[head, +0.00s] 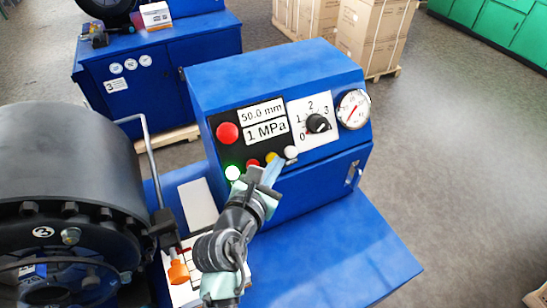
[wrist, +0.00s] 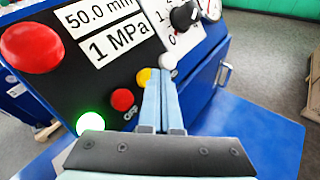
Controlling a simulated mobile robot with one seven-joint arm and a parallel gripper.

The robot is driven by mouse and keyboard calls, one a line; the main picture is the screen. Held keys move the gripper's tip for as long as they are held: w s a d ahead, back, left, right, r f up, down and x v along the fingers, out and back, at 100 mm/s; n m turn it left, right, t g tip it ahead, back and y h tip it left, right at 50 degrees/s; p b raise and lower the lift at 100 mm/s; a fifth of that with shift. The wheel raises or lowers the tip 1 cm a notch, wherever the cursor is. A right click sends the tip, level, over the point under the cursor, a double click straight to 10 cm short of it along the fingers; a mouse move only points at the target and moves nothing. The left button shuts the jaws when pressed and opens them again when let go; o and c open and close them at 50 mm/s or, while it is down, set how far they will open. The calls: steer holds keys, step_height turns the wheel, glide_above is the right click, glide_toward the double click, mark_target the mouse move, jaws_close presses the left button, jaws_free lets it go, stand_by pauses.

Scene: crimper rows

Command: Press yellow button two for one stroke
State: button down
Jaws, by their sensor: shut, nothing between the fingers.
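The blue control box (head: 283,65) carries a row of small buttons: a lit green-white one (wrist: 90,124), a red one (wrist: 122,99), a yellow one (wrist: 144,76) and a white one (wrist: 168,61). The yellow button also shows in the head view (head: 271,157), partly hidden by my gripper. My gripper (head: 276,161) is shut and empty, its pale blue fingers pointing at the panel. In the wrist view the fingertips (wrist: 160,72) lie between the yellow and white buttons, overlapping the yellow one's right side. I cannot tell whether they touch it.
A large red button (head: 228,132), displays reading 50.0 mm and 1 MPa (head: 265,130), a dial (head: 318,123) and a gauge (head: 353,109) sit above. A black crimper head (head: 70,150) stands left. The blue table (head: 360,255) is clear at right.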

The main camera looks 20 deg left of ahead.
steer(key=shift+w+a+f, duration=0.25)
steer(key=shift+a, duration=0.05)
stand_by(0.6)
steer(key=shift+r, duration=0.1)
steer(key=shift+s+d+r+p, duration=0.4)
steer(key=shift+s+d+p, duration=0.15)
steer(key=shift+p, duration=0.35)
steer(key=shift+w, duration=0.1)
steer(key=s+d+r+p, duration=0.2)
steer(key=s+d+p, duration=0.1)
steer(key=p, duration=0.2)
steer(key=shift+r+p, duration=0.3)
steer(key=shift+r, duration=0.1)
stand_by(1.0)
